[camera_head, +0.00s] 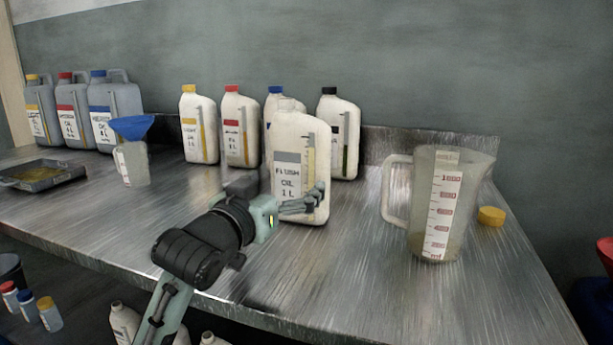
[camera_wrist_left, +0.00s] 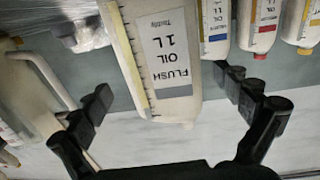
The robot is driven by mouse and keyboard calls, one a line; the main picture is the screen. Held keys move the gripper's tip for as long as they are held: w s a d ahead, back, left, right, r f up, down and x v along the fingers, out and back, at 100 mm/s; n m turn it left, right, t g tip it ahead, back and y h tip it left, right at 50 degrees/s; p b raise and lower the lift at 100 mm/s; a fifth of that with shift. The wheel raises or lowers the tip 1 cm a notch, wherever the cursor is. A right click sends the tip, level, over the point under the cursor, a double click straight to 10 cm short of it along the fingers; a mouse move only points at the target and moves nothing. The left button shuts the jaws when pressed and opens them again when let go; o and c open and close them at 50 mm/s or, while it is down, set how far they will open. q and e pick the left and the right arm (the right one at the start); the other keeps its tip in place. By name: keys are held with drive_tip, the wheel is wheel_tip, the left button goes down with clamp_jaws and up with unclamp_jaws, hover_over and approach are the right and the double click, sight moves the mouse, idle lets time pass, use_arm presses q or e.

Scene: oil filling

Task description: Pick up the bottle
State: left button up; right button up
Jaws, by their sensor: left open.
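The cream bottle labelled FLUSH OIL 1 L (camera_head: 299,150) stands upright on the metal table, in front of the row of similar bottles. No coloured cap shows on it. My left gripper (camera_head: 284,204) is at its lower part, with one finger across the near right side of the bottle. In the left wrist view, which is upside down, the bottle (camera_wrist_left: 165,60) lies between the two spread black fingers of the gripper (camera_wrist_left: 172,108). Gaps show on both sides there, so the gripper is open. My right gripper is in neither view.
A measuring jug (camera_head: 437,205) stands to the right, with a yellow cap (camera_head: 491,216) beside it. Several oil bottles, among them a red-capped one (camera_head: 240,130), stand close behind. A blue funnel (camera_head: 131,127) and grey canisters (camera_head: 115,115) are left. The table's front middle is clear.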

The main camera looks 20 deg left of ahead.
sight(301, 166)
use_arm(q)
drive_tip(key=shift+w+d+r, duration=0.1)
drive_tip(key=shift+w, duration=0.85)
drive_tip(key=w, duration=0.5)
drive_tip(key=shift+d, duration=0.2)
drive_tip(key=c, duration=1.3)
drive_tip(key=shift+r, duration=0.2)
drive_tip(key=shift+c, duration=1.2)
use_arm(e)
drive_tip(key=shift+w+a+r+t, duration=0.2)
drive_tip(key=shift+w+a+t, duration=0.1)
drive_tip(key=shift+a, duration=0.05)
use_arm(q)
drive_tip(key=shift+r, duration=0.15)
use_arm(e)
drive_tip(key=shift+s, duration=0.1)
